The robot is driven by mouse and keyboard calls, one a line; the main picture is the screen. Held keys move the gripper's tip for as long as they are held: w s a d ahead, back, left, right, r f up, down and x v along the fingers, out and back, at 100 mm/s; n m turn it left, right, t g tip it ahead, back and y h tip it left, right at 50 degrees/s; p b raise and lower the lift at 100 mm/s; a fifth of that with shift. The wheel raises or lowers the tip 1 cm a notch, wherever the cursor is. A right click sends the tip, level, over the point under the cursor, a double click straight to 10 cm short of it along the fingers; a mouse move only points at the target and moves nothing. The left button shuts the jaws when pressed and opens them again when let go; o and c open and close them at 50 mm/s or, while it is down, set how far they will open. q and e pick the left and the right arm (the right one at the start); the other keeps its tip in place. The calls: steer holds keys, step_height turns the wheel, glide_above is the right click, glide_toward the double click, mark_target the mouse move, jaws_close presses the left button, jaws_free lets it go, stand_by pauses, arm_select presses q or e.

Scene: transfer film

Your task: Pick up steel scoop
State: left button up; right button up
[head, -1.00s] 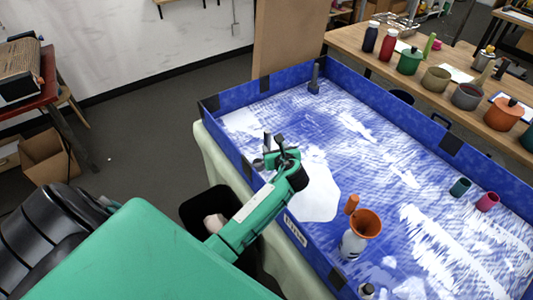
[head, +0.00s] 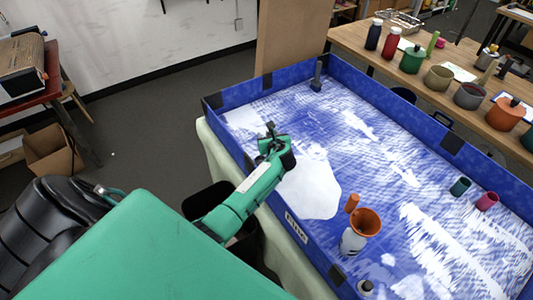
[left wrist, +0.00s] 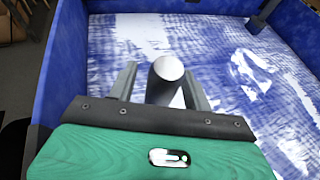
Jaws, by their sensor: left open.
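My left gripper (head: 269,140) is over the near-left end of the blue-walled tray (head: 240,93). In the left wrist view the left gripper (left wrist: 160,70) is open, with one grey finger on each side of a grey metallic cylinder with a pale round top, which I take to be the steel scoop (left wrist: 165,88). The scoop stands between the fingers, closer to the right finger; contact cannot be told. The gripper's body hides its lower part. In the head view the gripper largely hides the scoop. My right gripper is not in view.
Teal (head: 460,187) and pink (head: 487,201) cups are farther right. A dark post (head: 317,78) stands at the far corner. Several jars line the wooden table (head: 350,38).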

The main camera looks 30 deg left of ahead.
arm_select(q)
steer(key=c, duration=1)
jaws_close()
